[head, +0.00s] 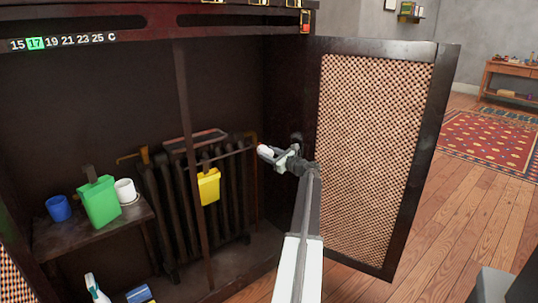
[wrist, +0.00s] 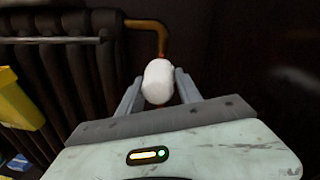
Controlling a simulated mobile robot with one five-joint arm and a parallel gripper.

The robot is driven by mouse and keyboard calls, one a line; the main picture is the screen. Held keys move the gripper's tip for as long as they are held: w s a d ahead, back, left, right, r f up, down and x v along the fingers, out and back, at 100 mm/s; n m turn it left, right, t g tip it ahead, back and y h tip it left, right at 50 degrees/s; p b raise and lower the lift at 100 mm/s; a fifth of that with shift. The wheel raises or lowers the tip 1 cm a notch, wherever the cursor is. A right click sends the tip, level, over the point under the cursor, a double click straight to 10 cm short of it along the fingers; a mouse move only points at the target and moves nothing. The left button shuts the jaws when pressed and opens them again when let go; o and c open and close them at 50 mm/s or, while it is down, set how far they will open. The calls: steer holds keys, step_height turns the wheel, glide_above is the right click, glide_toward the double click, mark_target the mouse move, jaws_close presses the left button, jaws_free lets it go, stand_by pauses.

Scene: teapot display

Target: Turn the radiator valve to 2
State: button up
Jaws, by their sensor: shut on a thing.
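The radiator valve's white rounded knob (wrist: 158,84) sits at the end of a copper-coloured pipe (wrist: 150,24) in the wrist view. My gripper (head: 277,157) is shut on the knob, with one finger on each side of it. In the head view the knob (head: 264,151) shows as a small white shape at the gripper's tip. The dark ribbed radiator (head: 180,210) stands inside the cabinet to the left. No number on the knob is legible, so its setting cannot be read.
An open cabinet door with a woven panel (head: 370,150) stands right of my arm. A yellow container (head: 208,186) hangs on the radiator. A shelf (head: 75,232) at left holds a green container, a blue cup and a white cup. A temperature strip (head: 62,42) highlights 17.

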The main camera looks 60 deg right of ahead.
steer(key=n, duration=0.4)
steer(key=shift+w+r+p, duration=0.15)
steer(key=shift+w+p, duration=0.05)
steer(key=shift+p, duration=0.15)
steer(key=shift+n, duration=1.6)
